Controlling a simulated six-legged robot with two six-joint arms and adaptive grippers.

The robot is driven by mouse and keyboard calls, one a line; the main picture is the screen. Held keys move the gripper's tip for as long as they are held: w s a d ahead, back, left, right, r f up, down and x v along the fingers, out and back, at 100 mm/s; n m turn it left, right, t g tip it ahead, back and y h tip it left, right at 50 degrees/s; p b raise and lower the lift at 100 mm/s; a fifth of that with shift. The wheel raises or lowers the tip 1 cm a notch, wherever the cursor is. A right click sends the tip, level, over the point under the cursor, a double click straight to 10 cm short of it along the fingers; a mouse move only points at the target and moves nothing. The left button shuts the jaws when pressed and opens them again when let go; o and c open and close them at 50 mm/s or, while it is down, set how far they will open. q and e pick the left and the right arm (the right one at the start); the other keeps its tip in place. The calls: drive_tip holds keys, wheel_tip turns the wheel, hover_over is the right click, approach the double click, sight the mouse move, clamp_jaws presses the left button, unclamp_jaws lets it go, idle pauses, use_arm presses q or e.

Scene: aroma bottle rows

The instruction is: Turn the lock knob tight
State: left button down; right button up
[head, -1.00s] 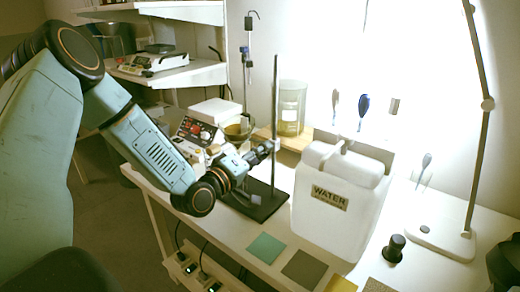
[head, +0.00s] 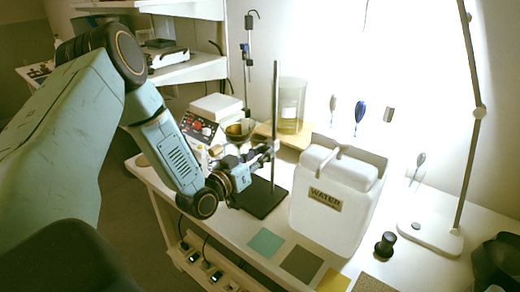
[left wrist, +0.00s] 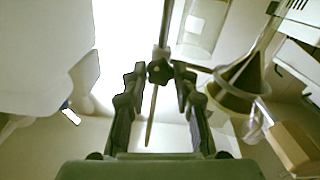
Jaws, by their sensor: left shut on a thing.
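The dark lock knob (left wrist: 159,71) sits on the stand's upright rod (left wrist: 164,25) in the left wrist view, between the two fingertips of my left gripper (left wrist: 158,76). The gripper is shut on the knob. In the head view my left gripper (head: 264,152) reaches the stand rod (head: 275,110) from the left, and the knob is too small and covered to make out. The rod rises from a dark base plate (head: 262,198) on the table. My right gripper is not in view.
A white water container (head: 325,215) stands right of the stand. A glass cylinder (head: 291,95) stands behind, and a dark funnel (left wrist: 236,88) is close by in the left wrist view. Colored squares, such as a green one (head: 265,242), lie along the front edge.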

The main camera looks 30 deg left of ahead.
use_arm(q)
drive_tip(key=m+p, duration=0.2)
drive_tip(key=m, duration=0.3)
drive_tip(key=shift+r+p, duration=0.1)
drive_tip(key=shift+p, duration=0.3)
drive_tip(key=shift+m, duration=0.3)
drive_tip(key=c, duration=1)
unclamp_jaws()
drive_tip(key=shift+c, duration=0.2)
drive_tip(key=s+a, duration=0.1)
drive_tip(key=s, duration=1.1)
